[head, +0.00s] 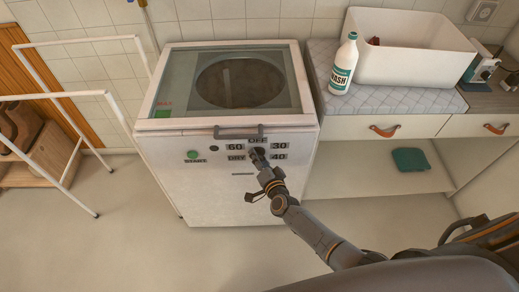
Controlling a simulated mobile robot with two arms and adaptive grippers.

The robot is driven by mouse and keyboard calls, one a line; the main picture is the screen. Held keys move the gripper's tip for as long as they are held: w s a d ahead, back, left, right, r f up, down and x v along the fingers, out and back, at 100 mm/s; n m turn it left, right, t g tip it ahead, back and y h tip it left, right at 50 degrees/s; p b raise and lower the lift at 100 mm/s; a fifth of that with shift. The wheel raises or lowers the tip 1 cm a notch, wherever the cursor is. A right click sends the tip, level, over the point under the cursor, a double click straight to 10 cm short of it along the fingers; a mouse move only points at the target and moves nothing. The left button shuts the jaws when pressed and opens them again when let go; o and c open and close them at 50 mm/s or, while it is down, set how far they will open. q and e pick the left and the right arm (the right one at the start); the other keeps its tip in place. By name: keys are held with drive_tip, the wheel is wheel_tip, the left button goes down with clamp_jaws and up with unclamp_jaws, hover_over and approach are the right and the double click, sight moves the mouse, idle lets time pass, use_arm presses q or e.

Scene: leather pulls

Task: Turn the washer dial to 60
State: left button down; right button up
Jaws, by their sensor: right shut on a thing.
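The washer (162,178) is a white top-loading machine with a glass lid and a front panel. The panel carries the labels OFF, 30, 40, DRY and 60 around the dial. The 60 label (235,147) is at the upper left of the dial, and OFF is above it. My right gripper (258,158) is at the dial, shut on it. The dial is mostly hidden behind the gripper, so its pointer cannot be read. My left gripper is not in view.
A green START button (192,155) and a handle bar (238,133) are on the washer front. A white drying rack (75,95) stands at left. A counter at right holds a detergent bottle (342,66) and a white basin (408,52). The floor in front is clear.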

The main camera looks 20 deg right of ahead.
drive_tip(key=shift+n+g+h+p, duration=0.5)
drive_tip(key=shift+n+h+p, duration=0.3)
drive_tip(key=shift+n+p, duration=1.05)
drive_tip(key=shift+m+p, duration=0.25)
drive_tip(key=shift+p, duration=0.15)
drive_tip(key=o, duration=1.2)
drive_tip(key=shift+c, duration=0.2)
drive_tip(key=v, duration=1.2)
